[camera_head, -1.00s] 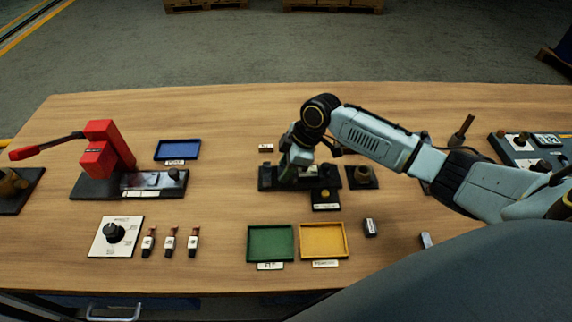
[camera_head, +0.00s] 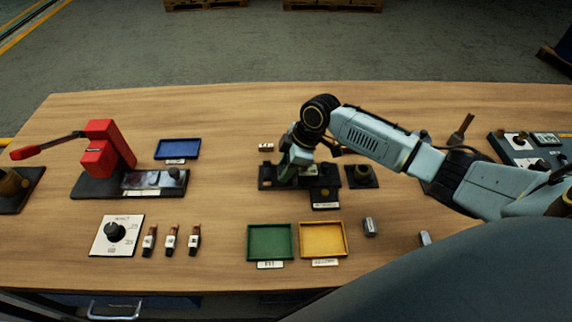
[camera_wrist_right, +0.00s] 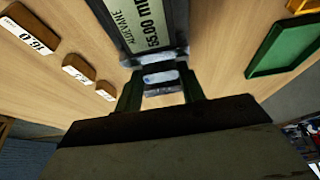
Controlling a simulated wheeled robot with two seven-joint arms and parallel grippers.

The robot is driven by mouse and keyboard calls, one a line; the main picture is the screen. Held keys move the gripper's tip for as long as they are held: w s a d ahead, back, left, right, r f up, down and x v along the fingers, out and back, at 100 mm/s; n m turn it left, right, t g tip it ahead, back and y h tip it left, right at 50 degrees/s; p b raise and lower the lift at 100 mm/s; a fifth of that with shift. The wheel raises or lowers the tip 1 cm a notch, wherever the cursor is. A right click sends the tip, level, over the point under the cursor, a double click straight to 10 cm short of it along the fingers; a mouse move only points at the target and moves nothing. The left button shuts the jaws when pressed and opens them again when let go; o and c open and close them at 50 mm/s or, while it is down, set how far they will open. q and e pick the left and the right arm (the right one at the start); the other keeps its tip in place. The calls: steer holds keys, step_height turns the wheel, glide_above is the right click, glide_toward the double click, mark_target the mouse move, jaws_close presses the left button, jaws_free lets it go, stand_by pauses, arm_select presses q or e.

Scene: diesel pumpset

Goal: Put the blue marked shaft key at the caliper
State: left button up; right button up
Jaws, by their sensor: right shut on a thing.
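The caliper stands on a dark base (camera_head: 267,184) at the middle of the table in the head view. My right gripper (camera_head: 291,172) is down at the caliper. In the right wrist view its fingers (camera_wrist_right: 160,85) are shut on a small grey metal piece (camera_wrist_right: 161,77), apparently the shaft key, right beside the display. My left gripper is not in view.
A green tray (camera_head: 270,256) and a yellow tray (camera_head: 322,254) lie in front of the caliper. Small grey blocks (camera_head: 370,227) lie to their right. A blue tray (camera_head: 179,158) and a red press (camera_head: 99,160) stand left. Numbered blocks (camera_wrist_right: 80,69) lie near the gripper.

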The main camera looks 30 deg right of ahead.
steer(key=shift+f, duration=0.25)
steer(key=o, duration=1.1)
steer(key=shift+o, duration=0.2)
step_height(320, 180, up, 7)
steer(key=p, duration=0.7)
